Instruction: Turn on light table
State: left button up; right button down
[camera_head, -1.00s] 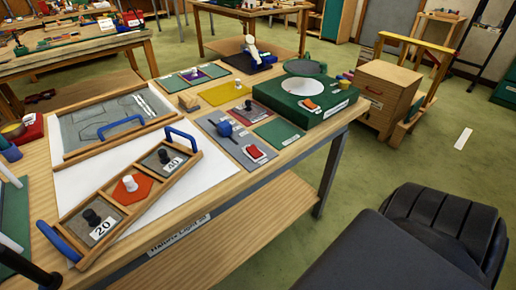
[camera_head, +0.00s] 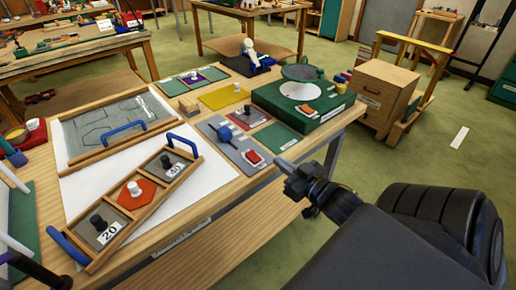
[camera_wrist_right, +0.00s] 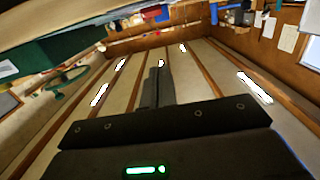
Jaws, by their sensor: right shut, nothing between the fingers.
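A flat white panel (camera_head: 110,165) lies on the wooden table; I cannot tell if it is lit. A red switch (camera_head: 254,157) sits on a grey plate (camera_head: 214,128) with a blue knob (camera_head: 226,132). Another red-orange switch (camera_head: 306,110) sits on the front of a green box (camera_head: 270,100) with a white disc on top. My right gripper (camera_head: 283,168) is shut and empty, just off the table's front edge, to the right of and lower in the picture than the grey plate's switch, apart from it. It also shows in the right wrist view (camera_wrist_right: 158,75).
A wooden tray (camera_head: 130,205) with blue handles holds weights marked 20 and 40. A framed drawing board (camera_head: 110,122) lies behind it. Yellow (camera_head: 224,96) and green plates lie near the box. A wooden cabinet (camera_head: 385,92) stands right of the table, with open floor in front.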

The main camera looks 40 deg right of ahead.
aim_at(258, 160)
pick_arm(q)
jog(key=shift+a, duration=0.15)
pick_arm(e)
jog(key=shift+w, duration=0.1)
